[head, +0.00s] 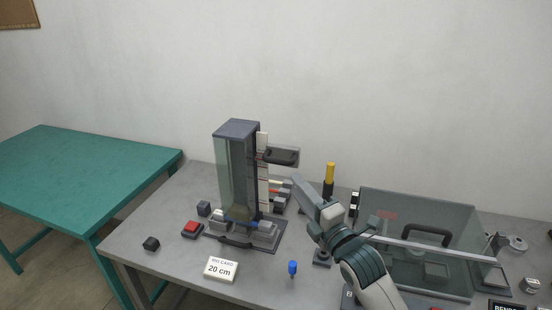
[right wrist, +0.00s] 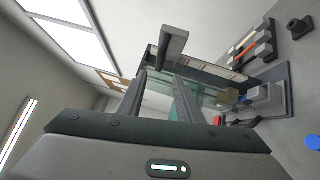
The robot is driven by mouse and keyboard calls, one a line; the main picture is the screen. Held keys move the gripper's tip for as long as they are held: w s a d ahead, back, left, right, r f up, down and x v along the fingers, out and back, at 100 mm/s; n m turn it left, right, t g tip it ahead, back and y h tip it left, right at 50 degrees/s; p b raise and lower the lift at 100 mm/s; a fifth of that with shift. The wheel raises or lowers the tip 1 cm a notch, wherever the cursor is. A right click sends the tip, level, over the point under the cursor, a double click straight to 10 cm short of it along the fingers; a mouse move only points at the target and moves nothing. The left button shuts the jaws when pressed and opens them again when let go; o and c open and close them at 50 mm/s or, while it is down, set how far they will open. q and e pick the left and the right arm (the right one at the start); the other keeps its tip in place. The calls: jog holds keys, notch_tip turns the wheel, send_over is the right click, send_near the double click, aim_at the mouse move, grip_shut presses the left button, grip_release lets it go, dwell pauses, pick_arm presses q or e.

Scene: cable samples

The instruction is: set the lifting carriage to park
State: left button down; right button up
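The test rig (head: 238,170) stands on the grey table as a tall dark column with a clear front panel. Its carriage, a dark block (head: 282,157), sticks out to the right near the top of the column, beside a pale marked strip (head: 263,165). My right gripper (head: 287,187) is just below and in front of that block. In the right wrist view the two fingers (right wrist: 160,82) stand apart with nothing visible between them. A grey bar (right wrist: 172,45) lies just beyond the fingertips; I cannot tell whether they touch. My left gripper is out of view.
A clear-sided case (head: 450,215) is at right. A yellow-topped post (head: 330,173) stands behind my arm. A green table (head: 80,180) is at left.

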aim_at(276, 161)
jog(key=p+x, duration=0.3)
jog(key=x, duration=1)
jog(key=shift+p, duration=0.4)
grip_shut()
